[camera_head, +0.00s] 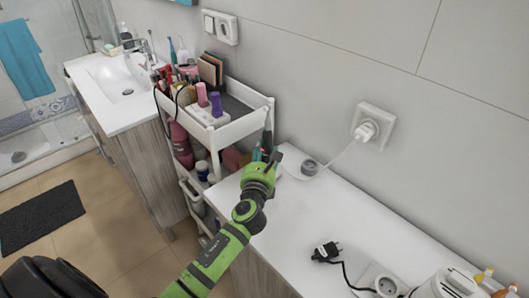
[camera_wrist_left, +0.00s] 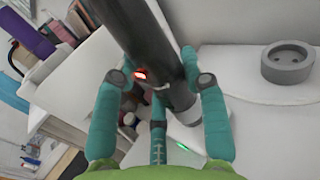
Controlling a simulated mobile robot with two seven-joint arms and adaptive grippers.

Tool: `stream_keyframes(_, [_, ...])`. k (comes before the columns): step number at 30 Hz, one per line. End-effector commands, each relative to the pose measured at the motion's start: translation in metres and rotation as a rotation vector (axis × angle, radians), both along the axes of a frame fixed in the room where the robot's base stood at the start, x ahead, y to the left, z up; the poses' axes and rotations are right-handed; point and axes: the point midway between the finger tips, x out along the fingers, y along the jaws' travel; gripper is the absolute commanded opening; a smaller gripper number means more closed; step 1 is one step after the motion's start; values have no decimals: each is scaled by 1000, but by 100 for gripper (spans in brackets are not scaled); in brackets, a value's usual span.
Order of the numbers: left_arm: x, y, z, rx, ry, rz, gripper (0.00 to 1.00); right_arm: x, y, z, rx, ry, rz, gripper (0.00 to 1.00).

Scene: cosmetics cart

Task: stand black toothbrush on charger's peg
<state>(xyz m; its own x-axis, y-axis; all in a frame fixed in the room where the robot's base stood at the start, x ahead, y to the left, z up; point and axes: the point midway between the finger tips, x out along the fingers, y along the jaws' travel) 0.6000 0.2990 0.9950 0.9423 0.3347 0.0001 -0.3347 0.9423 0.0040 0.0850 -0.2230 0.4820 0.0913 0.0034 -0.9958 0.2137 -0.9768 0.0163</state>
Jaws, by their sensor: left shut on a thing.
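The toothbrush (camera_head: 269,138) looks roughly upright in the head view. A white rounded piece (camera_wrist_left: 188,134) with a green light shows beneath its lower end; it may be the charger. Its peg cannot be made out, nor whether the toothbrush touches it. My right gripper is out of view.
The cart (camera_head: 225,131), full of cosmetics, stands left. A black plug (camera_head: 327,252) lies on the right. The counter's middle is clear.

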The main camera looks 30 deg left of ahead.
Motion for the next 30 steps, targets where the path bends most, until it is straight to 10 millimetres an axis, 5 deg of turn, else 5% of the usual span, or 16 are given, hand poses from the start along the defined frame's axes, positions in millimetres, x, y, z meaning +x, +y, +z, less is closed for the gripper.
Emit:
stream_keyframes(9, [0, 0, -9, 0, -1, -1, 6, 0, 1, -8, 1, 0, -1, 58])
stream_keyframes(10, [0, 0, -8, 0, -1, -1, 47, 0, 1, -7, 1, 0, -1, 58])
stream_keyframes(12, [0, 0, -7, 0, -1, -1, 70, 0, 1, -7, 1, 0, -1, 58])
stream_keyframes(23, [-2, -1, -9, 0, 1, 0, 70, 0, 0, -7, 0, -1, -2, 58])
stream_keyframes(30, [-32, -11, -9, 0, 2, -1, 70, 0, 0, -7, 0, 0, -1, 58])
